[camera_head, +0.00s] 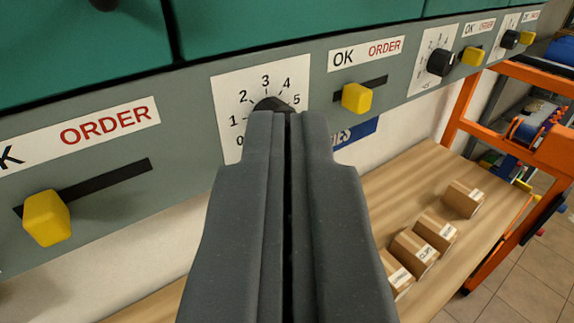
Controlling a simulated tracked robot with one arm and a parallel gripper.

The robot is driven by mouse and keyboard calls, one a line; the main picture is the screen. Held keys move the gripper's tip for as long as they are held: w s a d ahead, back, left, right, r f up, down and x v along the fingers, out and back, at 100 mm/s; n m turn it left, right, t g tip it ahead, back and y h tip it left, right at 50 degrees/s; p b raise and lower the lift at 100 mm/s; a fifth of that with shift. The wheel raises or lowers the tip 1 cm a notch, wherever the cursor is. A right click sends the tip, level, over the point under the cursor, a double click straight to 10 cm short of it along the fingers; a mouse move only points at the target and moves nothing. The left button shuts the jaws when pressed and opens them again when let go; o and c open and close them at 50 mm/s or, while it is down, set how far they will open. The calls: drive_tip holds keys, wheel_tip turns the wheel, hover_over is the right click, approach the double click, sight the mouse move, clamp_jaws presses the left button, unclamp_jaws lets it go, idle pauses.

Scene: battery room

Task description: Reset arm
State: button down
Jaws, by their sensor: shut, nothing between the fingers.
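My gripper (287,118) points up the middle of the view with its two grey fingers together and nothing between them. Its tips overlap a black dial knob (272,103) on a white scale plate (262,85); I cannot tell whether they touch it. The scale shows numbers 0 to 5; the rest of the plate and the knob's pointer are partly hidden behind the fingers.
The grey panel (190,100) carries yellow sliders, one at left (46,218) and one right of the dial (356,98). Green bins (250,25) are above. Below right, several small cardboard boxes (436,229) lie on a wooden table (400,180). An orange frame (500,150) stands at right.

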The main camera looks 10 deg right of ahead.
drive_tip(key=s+a+y+b, duration=0.1)
drive_tip(key=s+a+b, duration=0.2)
drive_tip(key=s, duration=0.9)
drive_tip(key=s+a+n+g+y+b, duration=0.1)
drive_tip(key=s+a+b, duration=0.3)
drive_tip(key=s, duration=0.9)
drive_tip(key=s+a+g+y+b, duration=0.1)
drive_tip(key=s+a+b, duration=0.3)
drive_tip(key=s, duration=0.9)
drive_tip(key=shift+a+r+n, duration=0.4)
drive_tip(key=shift+a+r, duration=0.05)
drive_tip(key=shift+a, duration=0.8)
drive_tip(key=c, duration=2.1)
unclamp_jaws()
drive_tip(key=shift+w, duration=0.1)
drive_tip(key=shift+c, duration=0.2)
